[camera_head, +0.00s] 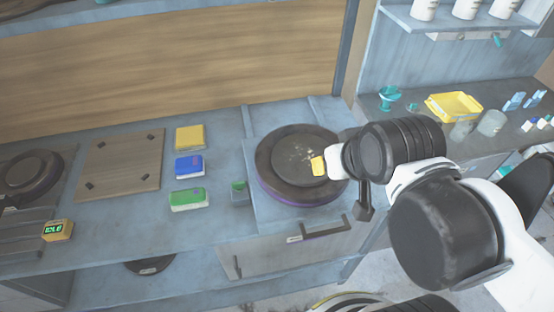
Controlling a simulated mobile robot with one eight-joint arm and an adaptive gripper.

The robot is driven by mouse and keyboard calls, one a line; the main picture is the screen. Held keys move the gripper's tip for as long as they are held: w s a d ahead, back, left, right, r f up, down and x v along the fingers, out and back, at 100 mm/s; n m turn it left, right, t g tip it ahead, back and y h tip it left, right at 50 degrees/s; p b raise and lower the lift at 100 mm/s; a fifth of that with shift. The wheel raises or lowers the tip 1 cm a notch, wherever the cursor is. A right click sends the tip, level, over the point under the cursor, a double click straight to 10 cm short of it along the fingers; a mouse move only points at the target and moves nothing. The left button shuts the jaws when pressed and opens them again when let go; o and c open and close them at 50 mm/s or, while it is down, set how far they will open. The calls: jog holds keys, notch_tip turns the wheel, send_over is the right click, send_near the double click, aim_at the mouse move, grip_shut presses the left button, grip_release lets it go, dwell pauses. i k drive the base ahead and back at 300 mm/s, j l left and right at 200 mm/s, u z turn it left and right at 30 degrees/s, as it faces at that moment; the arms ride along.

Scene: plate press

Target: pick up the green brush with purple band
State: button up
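A green-topped block (188,199) with a paler lower side lies on the grey counter, left of the round plate press. It is the larger green item here and may be the brush; I cannot make out a purple band or bristles on it. A smaller green item (239,187) sits in a small grey holder just right of it. My gripper (320,166) is over the right part of the press, to the right of both green items and apart from them. A yellow tip shows at its end. The wrist hides most of the gripper, so its opening is unclear.
A blue block (190,166) and a yellow block (190,137) lie behind the green block. The round dark press (280,185) stands right of the holder. A wooden board (120,165) lies left, and a yellow display box (58,230) sits at the front left.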

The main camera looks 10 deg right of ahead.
aim_at(182, 200)
jog(key=j+u, duration=0.55)
jog(key=u, duration=0.2)
jog(key=i+j+u, duration=0.15)
jog(key=u, duration=0.25)
jog(key=i+j, duration=0.05)
jog(key=j, duration=0.05)
